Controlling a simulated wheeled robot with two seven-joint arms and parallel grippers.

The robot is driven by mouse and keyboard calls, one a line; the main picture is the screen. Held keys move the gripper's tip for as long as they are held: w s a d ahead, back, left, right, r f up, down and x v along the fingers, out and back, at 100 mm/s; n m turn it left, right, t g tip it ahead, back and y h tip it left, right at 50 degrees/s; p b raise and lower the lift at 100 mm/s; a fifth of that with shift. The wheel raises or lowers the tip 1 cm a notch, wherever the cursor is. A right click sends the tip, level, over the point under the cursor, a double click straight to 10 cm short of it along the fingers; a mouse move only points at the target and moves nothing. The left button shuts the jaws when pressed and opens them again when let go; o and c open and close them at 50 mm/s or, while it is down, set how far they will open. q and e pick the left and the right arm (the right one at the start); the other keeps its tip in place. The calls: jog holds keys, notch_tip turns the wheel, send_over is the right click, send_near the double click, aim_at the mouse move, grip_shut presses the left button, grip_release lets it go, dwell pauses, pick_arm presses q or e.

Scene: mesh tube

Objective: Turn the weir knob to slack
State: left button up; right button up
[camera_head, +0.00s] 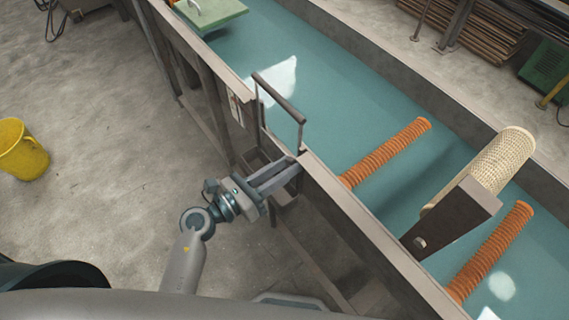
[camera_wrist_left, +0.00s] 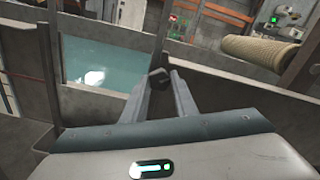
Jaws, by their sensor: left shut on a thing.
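The weir knob (camera_wrist_left: 158,75) is a small dark faceted knob on the tank's side wall, seen in the left wrist view between my fingertips. My left gripper (camera_head: 295,164) is shut on it, with its fingers pointing at the wall just below the rim. The left gripper also shows in the left wrist view (camera_wrist_left: 157,86). In the head view the fingers hide the knob, so its turn angle cannot be read there. The weir frame (camera_head: 279,97), with a dark top bar, stands at the tank rim just above the gripper. My right gripper is in neither view.
The long tank (camera_head: 345,95) holds blue-green water. Two orange ribbed tubes (camera_head: 388,152) and a beige mesh roll (camera_head: 503,160) on a dark bracket (camera_head: 455,215) lie over it at right. A yellow bucket (camera_head: 21,150) stands on open floor at left.

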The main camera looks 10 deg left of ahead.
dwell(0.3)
pick_arm(q)
jog(key=o, duration=1)
jog(key=shift+o, duration=0.2)
jog(key=shift+a, duration=0.15)
